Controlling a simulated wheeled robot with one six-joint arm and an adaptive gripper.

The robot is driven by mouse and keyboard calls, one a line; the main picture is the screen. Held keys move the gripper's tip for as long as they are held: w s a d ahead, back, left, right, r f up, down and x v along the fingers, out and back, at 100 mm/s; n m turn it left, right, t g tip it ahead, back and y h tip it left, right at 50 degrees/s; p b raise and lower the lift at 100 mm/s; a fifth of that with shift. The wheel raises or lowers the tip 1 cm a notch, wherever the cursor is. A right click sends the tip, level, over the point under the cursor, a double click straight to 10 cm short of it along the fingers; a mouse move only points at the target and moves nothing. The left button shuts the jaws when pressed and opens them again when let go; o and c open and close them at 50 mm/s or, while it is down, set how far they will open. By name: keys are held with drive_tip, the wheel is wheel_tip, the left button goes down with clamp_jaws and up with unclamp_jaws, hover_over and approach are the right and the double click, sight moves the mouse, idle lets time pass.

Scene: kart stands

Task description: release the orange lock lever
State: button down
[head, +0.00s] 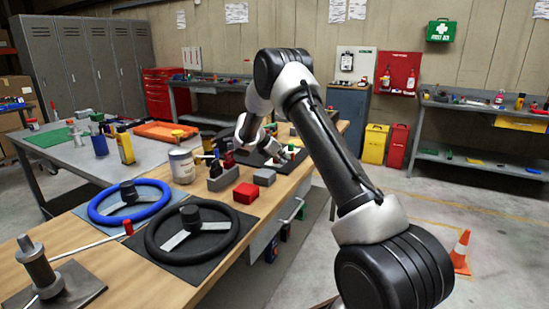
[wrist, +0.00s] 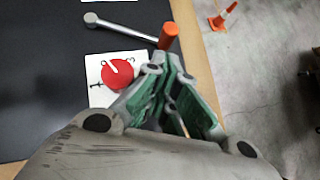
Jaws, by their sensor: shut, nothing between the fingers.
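The orange lock lever (wrist: 168,35) shows in the wrist view as a grey metal bar with an orange grip at its right end. In the head view my gripper (head: 287,154) is small at the far part of the wooden bench, and the lever cannot be made out there.
A red knob (wrist: 117,73) on a white plate sits close left of my fingers. An orange cone (wrist: 224,15) stands on the floor beyond the bench edge. A red box (head: 245,193), black steering wheel (head: 193,232) and blue wheel (head: 130,202) occupy the nearer bench.

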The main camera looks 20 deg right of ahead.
drive_tip(key=shift+w+d, duration=0.2)
drive_tip(key=shift+d, duration=0.5)
